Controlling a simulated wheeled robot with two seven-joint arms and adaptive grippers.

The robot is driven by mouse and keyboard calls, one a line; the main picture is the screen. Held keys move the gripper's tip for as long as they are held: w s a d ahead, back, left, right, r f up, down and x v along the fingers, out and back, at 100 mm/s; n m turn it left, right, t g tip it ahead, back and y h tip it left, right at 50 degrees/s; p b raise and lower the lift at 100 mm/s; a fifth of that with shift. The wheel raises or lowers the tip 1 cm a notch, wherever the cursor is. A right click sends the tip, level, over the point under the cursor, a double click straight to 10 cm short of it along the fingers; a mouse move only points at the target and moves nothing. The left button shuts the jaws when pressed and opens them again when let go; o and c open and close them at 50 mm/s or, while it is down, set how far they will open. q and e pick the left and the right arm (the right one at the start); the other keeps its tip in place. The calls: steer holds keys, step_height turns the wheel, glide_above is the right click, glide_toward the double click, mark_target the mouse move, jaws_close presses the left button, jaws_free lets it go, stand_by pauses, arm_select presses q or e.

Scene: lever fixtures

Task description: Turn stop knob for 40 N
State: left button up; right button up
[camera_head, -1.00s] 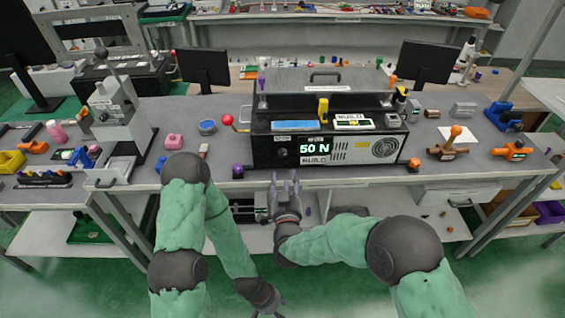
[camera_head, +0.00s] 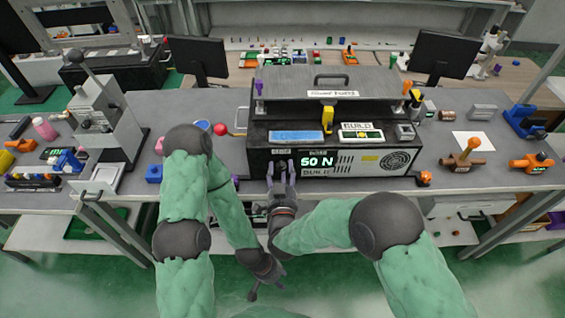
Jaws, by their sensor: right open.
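The black bench machine (camera_head: 260,158) has a lit display (camera_head: 317,161) that seems to read 50 N. Small knobs sit near its front corners: an orange one (camera_head: 424,178) at right and a purple one (camera_head: 235,182) at left, partly behind my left arm. I cannot tell which knob is the stop knob. A red ball (camera_head: 220,129) shows at the machine's left side. My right gripper (camera_head: 281,174) is open and empty, its fingers in front of the machine face, left of the display; contact is unclear. My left gripper (camera_head: 266,290) hangs low, away from the machine, its fingers too small to judge.
A blue panel (camera_head: 296,136) and a yellow part (camera_head: 327,118) are on the machine. A grey lever fixture (camera_head: 105,115) stands at left. Orange valve-like parts (camera_head: 463,157) and a blue clamp (camera_head: 522,122) lie at right. The grey bench front edge runs below the machine.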

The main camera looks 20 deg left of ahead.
jaws_close()
steer(key=shift+m+b, duration=0.5)
steer(key=shift+b, duration=0.3)
steer(key=shift+r+m+b, duration=0.1)
steer(key=shift+m+b, duration=0.3)
jaws_free()
steer(key=shift+r, duration=0.1)
